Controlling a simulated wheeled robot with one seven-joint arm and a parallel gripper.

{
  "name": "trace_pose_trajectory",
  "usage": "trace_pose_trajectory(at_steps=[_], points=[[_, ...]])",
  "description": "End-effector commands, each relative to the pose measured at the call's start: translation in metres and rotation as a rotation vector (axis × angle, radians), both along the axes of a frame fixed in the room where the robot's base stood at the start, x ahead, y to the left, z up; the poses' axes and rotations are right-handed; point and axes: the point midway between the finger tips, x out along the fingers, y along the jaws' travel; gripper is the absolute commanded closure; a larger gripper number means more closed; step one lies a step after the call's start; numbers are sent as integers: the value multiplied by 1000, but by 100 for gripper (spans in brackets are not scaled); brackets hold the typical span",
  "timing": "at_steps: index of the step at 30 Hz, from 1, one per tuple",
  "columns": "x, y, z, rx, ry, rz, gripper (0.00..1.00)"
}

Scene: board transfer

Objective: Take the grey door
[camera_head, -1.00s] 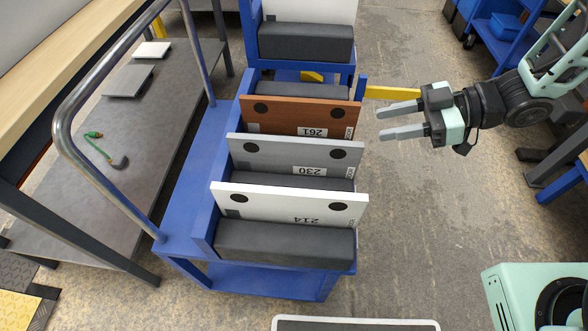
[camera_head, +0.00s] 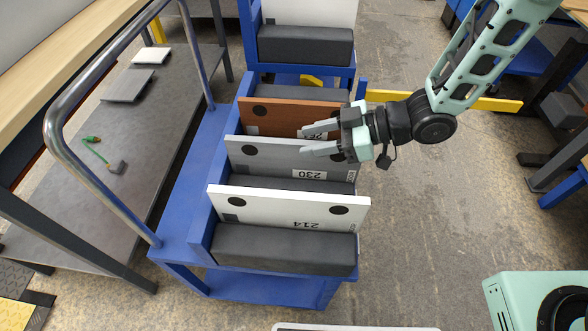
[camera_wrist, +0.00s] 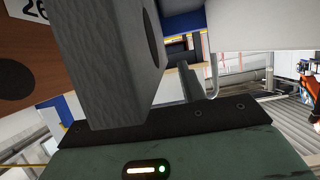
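The grey door (camera_head: 270,159), marked 230, stands upright in the blue cart between a brown door (camera_head: 285,116) behind it and a white door (camera_head: 275,209), marked 214, in front. My gripper (camera_head: 304,139) is at the right part of the grey door's top edge, fingers pointing left and apart. The nearer finger overlaps the grey door's top edge; the farther one overlaps the brown door. I cannot tell whether the grey door lies between the fingers. In the wrist view, the brown door (camera_wrist: 25,75) is at left, and a large grey form, unclear whether finger or door, fills the middle.
Dark grey padded blocks (camera_head: 285,248) sit in the blue cart (camera_head: 190,190), whose metal handrail (camera_head: 50,130) curves on the left. A grey table (camera_head: 120,150) stands at left. A yellow bar (camera_head: 490,104) extends at right.

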Motion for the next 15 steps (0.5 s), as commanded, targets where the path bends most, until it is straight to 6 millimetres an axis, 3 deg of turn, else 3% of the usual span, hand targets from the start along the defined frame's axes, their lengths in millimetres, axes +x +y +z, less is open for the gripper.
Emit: trace_pose_trajectory(at_steps=[5,12,13,15], points=[[0,18,-8,0,0,2,60],[1,20,-8,0,-1,-1,60],[1,20,-8,0,-1,0,63],[1,20,-8,0,-1,0,82]])
